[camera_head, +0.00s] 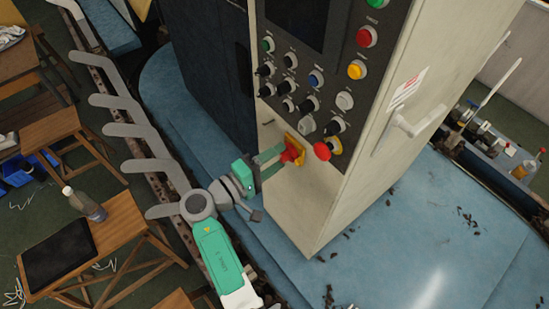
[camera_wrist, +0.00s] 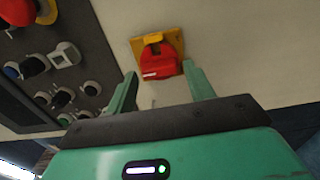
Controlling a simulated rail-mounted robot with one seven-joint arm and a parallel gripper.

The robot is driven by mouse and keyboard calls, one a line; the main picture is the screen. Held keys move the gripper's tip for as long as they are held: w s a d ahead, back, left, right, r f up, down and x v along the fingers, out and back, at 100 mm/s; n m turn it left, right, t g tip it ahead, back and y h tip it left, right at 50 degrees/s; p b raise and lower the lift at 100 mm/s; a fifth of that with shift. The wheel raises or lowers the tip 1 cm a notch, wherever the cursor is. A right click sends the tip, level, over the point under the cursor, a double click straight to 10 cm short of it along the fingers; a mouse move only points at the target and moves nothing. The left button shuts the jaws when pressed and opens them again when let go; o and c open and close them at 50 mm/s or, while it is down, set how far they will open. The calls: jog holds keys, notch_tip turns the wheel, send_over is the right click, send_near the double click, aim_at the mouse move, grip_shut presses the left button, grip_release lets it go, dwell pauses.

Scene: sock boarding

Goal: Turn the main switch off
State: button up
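The main switch (camera_head: 294,149) is a red handle on a yellow plate, low on the cabinet's pale front. In the wrist view the red handle (camera_wrist: 159,62) is just beyond and between my two green fingertips, with its yellow plate (camera_wrist: 176,38) behind it. My gripper (camera_head: 280,153) is open and points at the switch from the left. In the wrist view the fingers of my gripper (camera_wrist: 160,69) stand apart, with a gap seen on each side of the handle. I cannot tell whether either finger touches it.
The control panel (camera_head: 309,75) with several knobs and buttons lies just above the switch. A red mushroom button on a yellow base (camera_head: 323,151) is close to its right. A row of grey sock forms (camera_head: 130,130) runs on the left. Wooden tables (camera_head: 120,225) stand beyond.

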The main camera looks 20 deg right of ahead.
jog(key=shift+o, duration=0.2)
jog(key=b+v, duration=0.1)
jog(key=v, duration=0.7)
dwell(0.3)
jog(key=w+a+r+m+t+y+p, duration=0.25)
jog(key=r+t+y, duration=0.25)
jog(key=r, duration=0.8)
jog(key=w+a+r+m+t+y+p, duration=0.1)
jog(key=a+r+t+y+p, duration=0.3)
jog(key=r, duration=0.9)
jog(key=s+a+r+t+y, duration=0.1)
jog(key=s+r+t+y, duration=0.2)
jog(key=r, duration=0.6)
jog(key=s+a+r+t+y+p, duration=0.1)
jog(key=s+r+t+y, duration=0.2)
jog(key=s+r, duration=0.5)
jog(key=s+a+r+t+y, duration=0.1)
jog(key=s+r+t+y, duration=0.1)
jog(key=s+r+t, duration=0.3)
notch_tip(320, 180, up, 5)
jog(key=shift+s+f+y+p, duration=0.15)
jog(key=shift+s+y+p, duration=0.15)
jog(key=shift+s+y, duration=0.15)
